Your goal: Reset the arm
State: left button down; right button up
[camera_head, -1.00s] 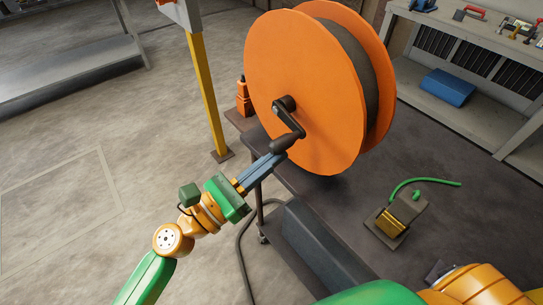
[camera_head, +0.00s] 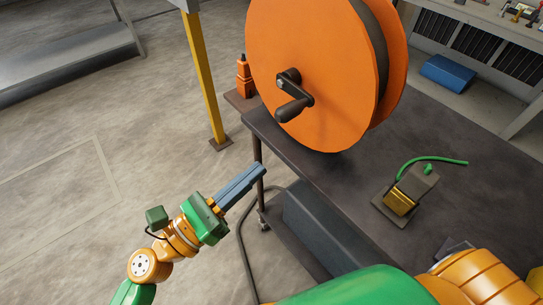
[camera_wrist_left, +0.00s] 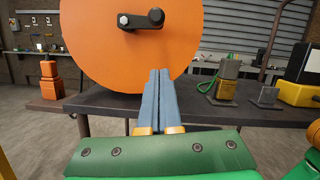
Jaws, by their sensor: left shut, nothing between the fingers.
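My left gripper (camera_head: 255,172) is shut and empty. In the head view it is off the table's left edge, below and left of the crank handle (camera_head: 293,109), with a clear gap between them. The crank sits on the face of the large orange reel (camera_head: 325,60), which stands on the dark table (camera_head: 350,190). In the left wrist view the closed fingers (camera_wrist_left: 158,75) point toward the reel (camera_wrist_left: 85,40), and the crank (camera_wrist_left: 145,21) shows above the fingertips. My right gripper is not visible.
A brass-coloured block with a green cable (camera_head: 400,200) sits on the table to the right. Open floor lies to the left.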

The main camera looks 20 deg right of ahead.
pick_arm(q)
jog(key=w+a+f+m+t+y, duration=0.15)
jog(key=a+f+y, duration=0.25)
jog(key=f, duration=0.5)
jog(key=w+a+f+m+y, duration=0.3)
jog(key=f, duration=0.5)
jog(key=s+a+f+m+g+y, duration=0.1)
jog(key=s+a+f+m+y, duration=0.2)
jog(key=f, duration=0.5)
jog(key=a+f+m+g+y, duration=0.1)
jog(key=a+f+m+y, duration=0.2)
jog(key=a+f, duration=0.35)
jog(key=s+a+f+m+g+y, duration=0.2)
jog(key=s+f+m, duration=0.3)
jog(key=s, duration=0.3)
jog(key=s+a+f+m+g+y, duration=0.2)
jog(key=s+f+m, duration=0.4)
jog(key=s, duration=0.3)
jog(key=s+a+f+m+g+y+p, duration=0.1)
jog(key=s+a+f+m+g+y, duration=0.1)
jog(key=s+f+m, duration=0.3)
jog(key=s+a+f, duration=0.1)
jog(key=s, duration=0.3)
jog(key=shift+a+f+g, duration=0.25)
jog(key=shift+a+g, duration=0.05)
jog(key=shift+g, duration=0.05)
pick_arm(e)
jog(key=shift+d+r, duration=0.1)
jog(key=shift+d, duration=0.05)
